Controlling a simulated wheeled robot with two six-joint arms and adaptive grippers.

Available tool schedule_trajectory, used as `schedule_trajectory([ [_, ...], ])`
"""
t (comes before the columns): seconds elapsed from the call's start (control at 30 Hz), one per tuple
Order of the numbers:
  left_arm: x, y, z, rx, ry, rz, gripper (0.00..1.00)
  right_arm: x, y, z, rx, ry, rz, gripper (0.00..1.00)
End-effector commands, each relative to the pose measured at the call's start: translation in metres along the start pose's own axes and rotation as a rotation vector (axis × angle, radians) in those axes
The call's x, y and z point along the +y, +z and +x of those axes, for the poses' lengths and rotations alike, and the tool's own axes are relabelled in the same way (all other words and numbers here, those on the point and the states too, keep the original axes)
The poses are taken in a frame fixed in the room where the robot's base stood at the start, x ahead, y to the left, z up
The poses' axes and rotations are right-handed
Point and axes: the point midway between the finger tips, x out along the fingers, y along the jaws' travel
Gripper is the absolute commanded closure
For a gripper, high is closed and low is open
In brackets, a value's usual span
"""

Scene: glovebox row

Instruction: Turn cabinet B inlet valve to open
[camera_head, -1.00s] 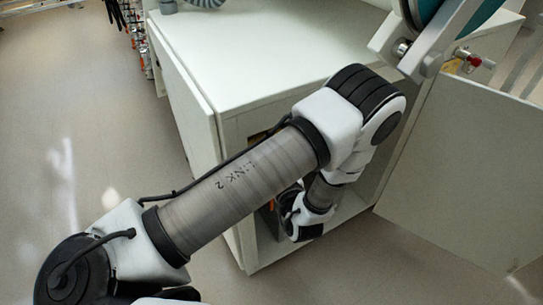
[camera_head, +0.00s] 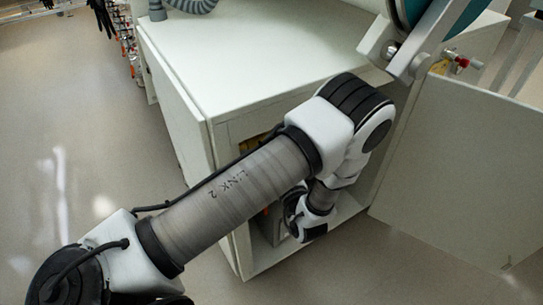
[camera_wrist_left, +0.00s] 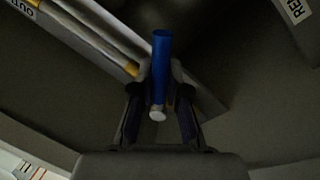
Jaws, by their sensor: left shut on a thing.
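In the left wrist view a blue valve lever (camera_wrist_left: 162,55) with a pale round end stands upright in the picture. My left gripper (camera_wrist_left: 160,95) has its two dark fingers closed on either side of it. A label upside down at the upper left begins with "OUT"; another at the right edge is cut off after "RE". I cannot read which valve this is. In the head view my left arm reaches into the open lower part of the white cabinet (camera_head: 250,60), and its gripper is hidden there. My right gripper is not in view.
A yellow-banded pipe (camera_wrist_left: 105,45) runs diagonally beside the lever. The open white cabinet door (camera_head: 460,180) stands right of my arm. A small red-handled valve (camera_head: 460,60) sits above the door. The floor at the left is clear.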

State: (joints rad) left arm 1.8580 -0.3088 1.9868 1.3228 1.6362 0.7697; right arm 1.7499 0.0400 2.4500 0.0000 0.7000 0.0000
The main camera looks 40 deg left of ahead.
Motion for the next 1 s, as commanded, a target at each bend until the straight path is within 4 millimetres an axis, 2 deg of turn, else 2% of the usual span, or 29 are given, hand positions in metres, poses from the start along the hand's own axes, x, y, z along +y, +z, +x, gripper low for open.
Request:
schedule_trajectory([
  [0.3,0.000,0.000,0.000,0.000,0.000,-0.002,1.00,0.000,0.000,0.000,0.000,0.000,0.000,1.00],
  [0.33,0.000,0.000,0.000,0.000,0.000,-0.002,0.79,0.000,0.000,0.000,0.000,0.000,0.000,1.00],
  [0.4,0.000,0.000,0.000,0.000,0.000,-0.001,0.60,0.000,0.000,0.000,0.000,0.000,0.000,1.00],
  [0.77,-0.001,0.000,0.000,-0.006,0.000,0.030,0.60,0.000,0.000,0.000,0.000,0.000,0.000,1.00],
  [0.87,-0.006,-0.001,-0.001,-0.025,-0.001,0.130,0.60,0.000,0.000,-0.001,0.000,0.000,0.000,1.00],
  [1.0,-0.018,-0.005,-0.004,-0.079,-0.001,0.398,0.60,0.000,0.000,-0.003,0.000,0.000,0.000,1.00],
])
